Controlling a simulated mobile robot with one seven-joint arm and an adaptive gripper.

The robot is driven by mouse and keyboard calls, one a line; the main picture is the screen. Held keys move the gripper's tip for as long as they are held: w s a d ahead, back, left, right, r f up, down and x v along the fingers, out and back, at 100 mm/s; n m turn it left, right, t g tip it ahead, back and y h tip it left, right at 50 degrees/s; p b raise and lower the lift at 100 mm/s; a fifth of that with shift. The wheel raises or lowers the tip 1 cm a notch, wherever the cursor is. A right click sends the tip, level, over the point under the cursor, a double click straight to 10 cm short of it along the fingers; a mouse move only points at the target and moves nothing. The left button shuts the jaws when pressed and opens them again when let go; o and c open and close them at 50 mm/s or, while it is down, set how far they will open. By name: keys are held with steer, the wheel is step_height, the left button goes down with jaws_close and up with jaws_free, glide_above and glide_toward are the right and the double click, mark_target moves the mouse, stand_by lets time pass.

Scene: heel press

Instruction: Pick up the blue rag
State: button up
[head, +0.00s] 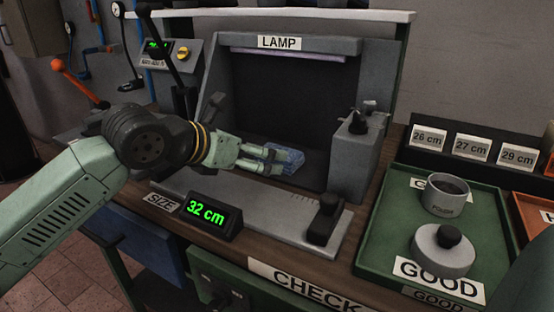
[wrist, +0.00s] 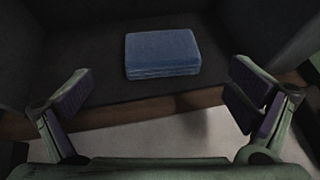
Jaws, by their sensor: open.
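The blue rag (wrist: 162,54) is a folded, flat block lying on the dark floor of the lamp booth. In the head view the rag (head: 289,158) shows just past my fingertips and is partly hidden by them. My gripper (head: 262,158) reaches in from the left at the booth's front edge. In the wrist view my gripper (wrist: 160,105) is open and empty, with its fingers wide apart on either side. The rag lies ahead of the fingers, roughly centred between them, and they look apart from it.
The booth's right block (head: 358,158) with a knob stands right of the rag. In front lies a grey plate (head: 275,220) with a slider (head: 325,220) and a size display (head: 209,216) reading 32 cm. A green tray (head: 385,240) marked GOOD holds two round grey pieces.

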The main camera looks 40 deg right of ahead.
mark_target(295, 159)
steer(key=p+x, duration=0.2)
steer(key=x, duration=0.5)
steer(key=shift+s+d, duration=0.1)
steer(key=shift+d, duration=0.05)
steer(key=c, duration=0.9)
